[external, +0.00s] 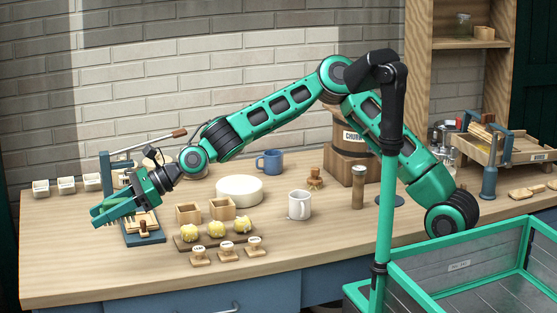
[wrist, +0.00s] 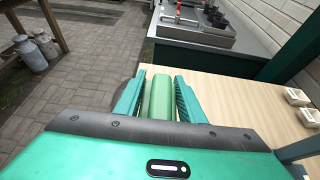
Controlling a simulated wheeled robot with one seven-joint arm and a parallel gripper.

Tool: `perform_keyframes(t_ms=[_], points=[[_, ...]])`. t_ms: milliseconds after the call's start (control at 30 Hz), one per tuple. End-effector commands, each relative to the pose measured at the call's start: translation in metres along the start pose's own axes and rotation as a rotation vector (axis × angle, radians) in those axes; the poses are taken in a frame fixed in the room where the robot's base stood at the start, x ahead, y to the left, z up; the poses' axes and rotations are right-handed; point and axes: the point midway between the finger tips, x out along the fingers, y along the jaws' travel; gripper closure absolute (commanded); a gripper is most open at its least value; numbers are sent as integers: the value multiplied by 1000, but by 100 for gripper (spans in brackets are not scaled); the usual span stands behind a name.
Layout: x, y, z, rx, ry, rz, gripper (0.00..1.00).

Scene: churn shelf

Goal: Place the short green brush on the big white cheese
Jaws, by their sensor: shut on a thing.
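My gripper (external: 114,210) is at the far left end of the table, raised above it. In the wrist view its two teal fingers (wrist: 160,98) are closed on a rounded green piece, seemingly the short green brush (wrist: 160,96). Its bristles cannot be made out.
Two small wooden boxes (external: 189,212) and a board with yellow lumps (external: 190,232) stand in front of the cheese. A white mug (external: 299,205) is to its right and a blue mug (external: 270,162) behind. A blue lever press (external: 107,172) stands near my gripper.

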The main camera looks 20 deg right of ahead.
Motion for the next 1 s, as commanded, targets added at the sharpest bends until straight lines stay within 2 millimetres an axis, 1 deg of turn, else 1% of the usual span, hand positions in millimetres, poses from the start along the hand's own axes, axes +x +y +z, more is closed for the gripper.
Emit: perform_keyframes(t_ms=[33, 100, 167, 200, 267, 300, 367, 400, 467, 500, 633, 700, 800, 900, 1000], points=[[-18, -22, -1, 3, 0, -22, 88], [-41, -46, -5, 14, 0, -45, 88], [-61, -65, -9, 21, 1, -65, 88], [-74, -77, -12, 27, 0, -78, 88], [-95, -96, -18, 37, 0, -101, 88], [-109, -108, -22, 42, 1, -117, 88], [-130, -124, -29, 51, 1, -139, 88], [-144, -133, -34, 59, 1, -154, 88], [-166, -148, -42, 70, 2, -179, 88], [-181, -158, -48, 77, 2, -197, 88], [-229, -184, -67, 100, 2, -253, 88], [-252, -194, -76, 113, 2, -282, 88], [-281, -206, -88, 129, 1, -318, 88], [-302, -213, -98, 141, 0, -347, 88], [-314, -217, -104, 149, 0, -363, 88]])
